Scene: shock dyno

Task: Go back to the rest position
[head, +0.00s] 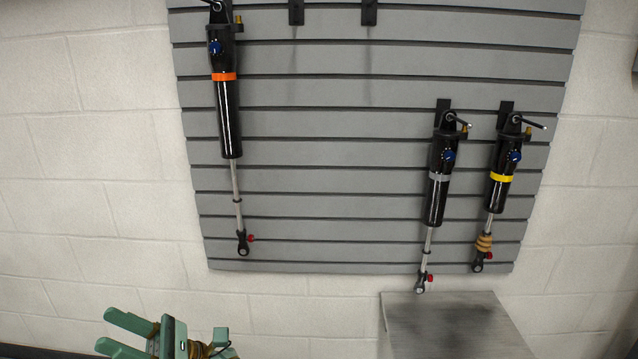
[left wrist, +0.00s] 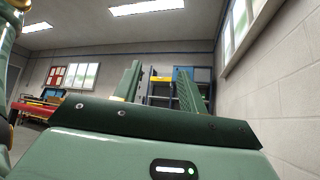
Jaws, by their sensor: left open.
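My left gripper (head: 122,335) is at the lower left of the head view, in front of the white block wall. Its green fingers are apart and nothing is between them. The fingers also show in the left wrist view (left wrist: 158,88), pointing into the room with a clear gap. My right gripper is in neither view. Three shocks hang on the grey slatted panel: one with an orange band (head: 224,77) at left, one with a grey band (head: 438,178) and one with a yellow band (head: 501,178) at right. The left gripper is below and left of them, touching none.
The slatted panel (head: 330,140) has two empty hooks at its top. A grey metal surface (head: 450,325) stands below the right-hand shocks. The left wrist view shows blue shelving (left wrist: 162,90), a red bench (left wrist: 50,108) and a wall at right (left wrist: 280,90).

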